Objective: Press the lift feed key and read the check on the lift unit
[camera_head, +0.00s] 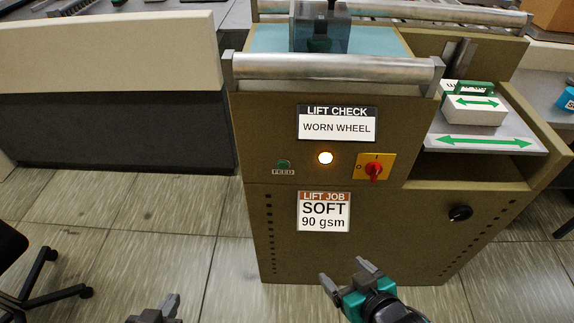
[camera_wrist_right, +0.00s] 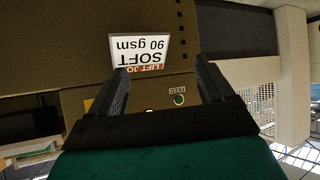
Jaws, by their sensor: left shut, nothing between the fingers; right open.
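The lift unit (camera_head: 260,220) is a brown cabinet in front of me in the head view. Its green feed key (camera_head: 283,164), labelled FEED, sits on the left of the front panel; it also shows in the right wrist view (camera_wrist_right: 179,99). The check sign (camera_head: 336,123) reads "LIFT CHECK WORN WHEEL". An amber lamp (camera_head: 325,158) glows beside the key. My right gripper (camera_head: 345,277) is open and empty, low in front of the cabinet and apart from the key. My left gripper (camera_head: 160,308) is shut and empty at the bottom edge, over the floor.
A red rotary switch (camera_head: 374,168) on a yellow plate is right of the lamp. A sign (camera_head: 324,211) below reads "LIFT JOB SOFT 90 gsm". A black knob (camera_head: 460,213) is at lower right. A chair (camera_head: 30,270) stands at left.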

